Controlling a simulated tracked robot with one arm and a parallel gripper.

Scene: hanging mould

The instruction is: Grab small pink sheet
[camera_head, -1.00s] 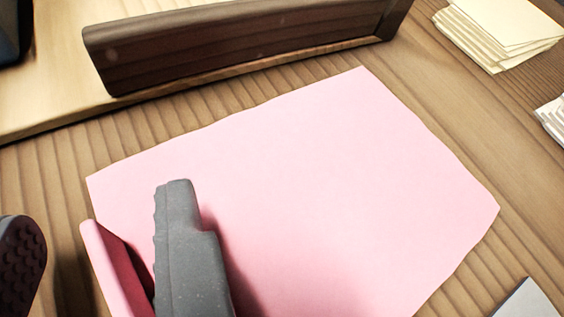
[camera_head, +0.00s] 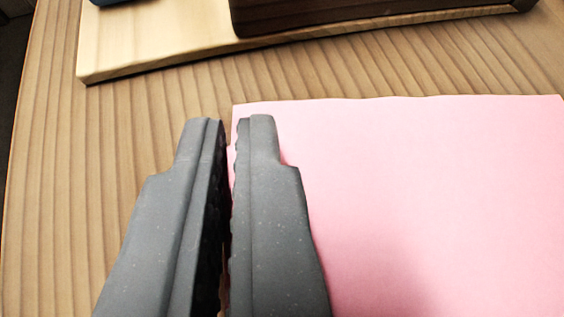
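A pink sheet (camera_head: 430,200) lies flat on the wooden table and fills the right part of the view. Its far left corner and far edge show. Its left edge runs down behind my gripper (camera_head: 232,122). The two grey fingers are close together, with a narrow dark gap between them. The right finger lies over the sheet's left margin and the left finger is over bare wood. A sliver of pink shows at the gap near the tips. Whether the sheet's edge is pinched between the fingers is hidden.
A pale wooden board (camera_head: 150,45) with a dark wooden block (camera_head: 370,14) on it lies beyond the sheet at the top. Bare table (camera_head: 80,170) is free on the left, with the table edge at the far left.

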